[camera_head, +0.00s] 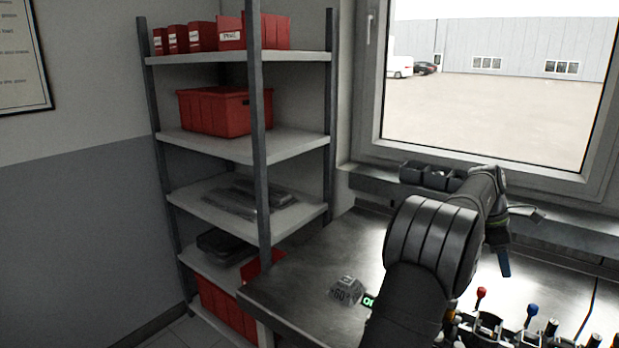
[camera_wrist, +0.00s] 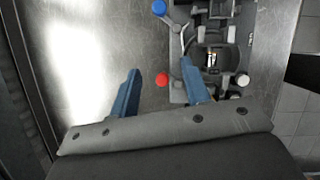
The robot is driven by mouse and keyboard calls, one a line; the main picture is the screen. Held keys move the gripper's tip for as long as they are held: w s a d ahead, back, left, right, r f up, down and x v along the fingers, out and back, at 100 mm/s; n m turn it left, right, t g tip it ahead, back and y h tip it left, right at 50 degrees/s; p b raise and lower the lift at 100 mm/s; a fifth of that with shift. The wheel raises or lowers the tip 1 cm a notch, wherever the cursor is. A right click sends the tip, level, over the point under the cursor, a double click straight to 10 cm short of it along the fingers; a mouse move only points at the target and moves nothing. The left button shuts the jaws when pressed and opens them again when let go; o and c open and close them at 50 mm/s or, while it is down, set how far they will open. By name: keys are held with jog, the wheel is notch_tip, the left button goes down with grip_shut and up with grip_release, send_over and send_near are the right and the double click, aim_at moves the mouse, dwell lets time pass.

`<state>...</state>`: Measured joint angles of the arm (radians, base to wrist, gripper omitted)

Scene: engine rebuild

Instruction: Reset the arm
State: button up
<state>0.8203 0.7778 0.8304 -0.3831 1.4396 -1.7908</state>
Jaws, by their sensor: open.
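My gripper (camera_wrist: 158,82) shows in the wrist view as two blue fingers spread apart, with bare metal and part of a fixture between and beyond them. Nothing is held between them. In the head view one blue fingertip (camera_head: 504,263) hangs below the wrist over the workbench, and my dark arm reaches from the bottom toward the window. The right finger appears to overlap the grey fixture (camera_wrist: 177,92) in the wrist view; I cannot tell whether they touch.
The metal workbench (camera_head: 290,282) holds a grey numbered block (camera_head: 346,291). Red (camera_head: 481,293) and blue (camera_head: 532,309) knobs stand at lower right. Dark bins (camera_head: 438,177) sit by the window. A shelf rack (camera_head: 240,146) with red boxes stands left. Bare bench (camera_wrist: 75,60) lies left in the wrist view.

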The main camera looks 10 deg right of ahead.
jog(key=s+d+f+m+y, duration=0.1)
jog(key=d+f, duration=0.3)
jog(key=f, duration=0.5)
jog(key=shift+s+d+f+m+g, duration=0.2)
jog(key=shift+s+f+m+g, duration=0.2)
jog(key=shift+s+m, duration=0.35)
jog(key=shift+w, duration=0.15)
